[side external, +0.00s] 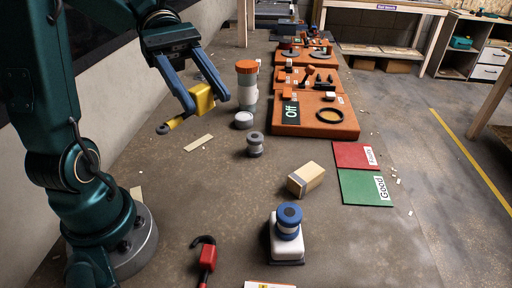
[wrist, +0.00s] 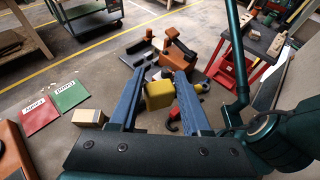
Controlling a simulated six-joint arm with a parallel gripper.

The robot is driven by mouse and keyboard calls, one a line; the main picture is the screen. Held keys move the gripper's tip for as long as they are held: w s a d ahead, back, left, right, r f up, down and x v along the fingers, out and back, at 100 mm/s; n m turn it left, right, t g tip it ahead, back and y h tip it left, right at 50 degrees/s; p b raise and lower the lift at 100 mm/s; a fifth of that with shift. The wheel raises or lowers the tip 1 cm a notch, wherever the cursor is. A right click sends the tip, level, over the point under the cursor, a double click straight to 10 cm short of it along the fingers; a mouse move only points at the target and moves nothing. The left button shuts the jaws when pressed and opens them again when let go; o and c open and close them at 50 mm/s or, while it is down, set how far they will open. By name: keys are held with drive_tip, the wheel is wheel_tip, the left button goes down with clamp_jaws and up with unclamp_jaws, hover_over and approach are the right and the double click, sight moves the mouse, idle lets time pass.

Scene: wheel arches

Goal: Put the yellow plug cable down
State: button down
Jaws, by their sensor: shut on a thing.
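The yellow plug cable (side external: 202,99) is between the blue fingers of my gripper (side external: 205,103), which is shut on it. A yellow arm with a dark rounded end (side external: 164,128) reaches down to the left from the plug. The plug seems to be held above the table, though the exact gap is hard to tell. In the wrist view, the yellow plug (wrist: 159,95) shows between the two blue fingers (wrist: 158,84). Part of the plug is hidden behind the fingers in both views.
A grey bottle with an orange cap (side external: 247,85) stands right of my gripper. Orange boards (side external: 310,125) lie beyond. Bare table lies below the gripper.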

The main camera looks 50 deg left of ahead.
drive_tip(key=s+a+f+m+g+y, duration=0.35)
drive_tip(key=m+g+y, duration=0.25)
drive_tip(key=m+y, duration=0.3)
drive_tip(key=s+a+f+m+g+y, duration=0.3)
drive_tip(key=s+f+m+g+y, duration=0.25)
drive_tip(key=m, duration=0.45)
drive_tip(key=w+a+r+m+t+y, duration=0.5)
drive_tip(key=w+r+m+t+y, duration=0.15)
drive_tip(key=m+t, duration=0.3)
drive_tip(key=w+a+r+m+t+y, duration=0.5)
drive_tip(key=r+m+t, duration=0.3)
drive_tip(key=m, duration=0.3)
hover_over(194, 164)
wheel_tip(194, 164, down, 19)
drive_tip(key=shift+f, duration=4.8)
